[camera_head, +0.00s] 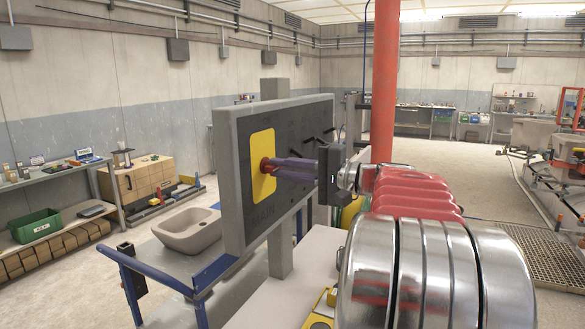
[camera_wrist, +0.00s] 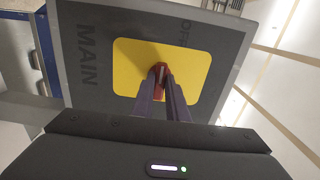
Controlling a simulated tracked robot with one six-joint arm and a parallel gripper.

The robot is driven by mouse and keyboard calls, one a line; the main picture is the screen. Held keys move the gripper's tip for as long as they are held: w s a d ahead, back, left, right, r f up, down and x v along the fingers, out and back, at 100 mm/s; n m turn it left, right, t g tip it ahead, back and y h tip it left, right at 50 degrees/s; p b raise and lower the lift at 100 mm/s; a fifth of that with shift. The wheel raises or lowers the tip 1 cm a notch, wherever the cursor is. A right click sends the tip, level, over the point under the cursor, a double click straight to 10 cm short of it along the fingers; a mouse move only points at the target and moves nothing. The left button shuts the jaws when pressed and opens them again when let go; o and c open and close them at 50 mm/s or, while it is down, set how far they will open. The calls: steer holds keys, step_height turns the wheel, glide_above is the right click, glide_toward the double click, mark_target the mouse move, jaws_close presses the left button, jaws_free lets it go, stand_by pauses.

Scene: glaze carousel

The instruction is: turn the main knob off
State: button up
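The main knob (camera_head: 266,165) is red and sits on a yellow plate (camera_head: 262,188) on a grey upright panel (camera_head: 236,226). In the wrist view the knob (camera_wrist: 162,70) has a pale line on it, and the yellow plate (camera_wrist: 128,62) is behind it. Dark lettering reads MAIN on one side of the plate and OFF on another. My gripper (camera_head: 275,166) has purple fingers reaching straight to the panel. In the wrist view its fingertips (camera_wrist: 162,82) are on both sides of the knob, closed against it. The fingers hide part of the knob.
Several dark levers (camera_head: 318,139) stick out of the panel to the right. A red post (camera_head: 384,80) stands behind my arm. A sink basin (camera_head: 188,229) and a blue-railed frame (camera_head: 165,275) are below left. Open floor lies further back.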

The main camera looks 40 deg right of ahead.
steer(key=o, duration=0.4)
steer(key=shift+w+a+r, duration=0.1)
steer(key=shift+a+r, duration=0.05)
steer(key=shift+r, duration=0.15)
steer(key=shift+f, duration=0.4)
steer(key=shift+w+a+r, duration=0.1)
steer(key=shift+v, duration=0.9)
steer(key=v, duration=1.2)
steer(key=shift+a+r, duration=0.15)
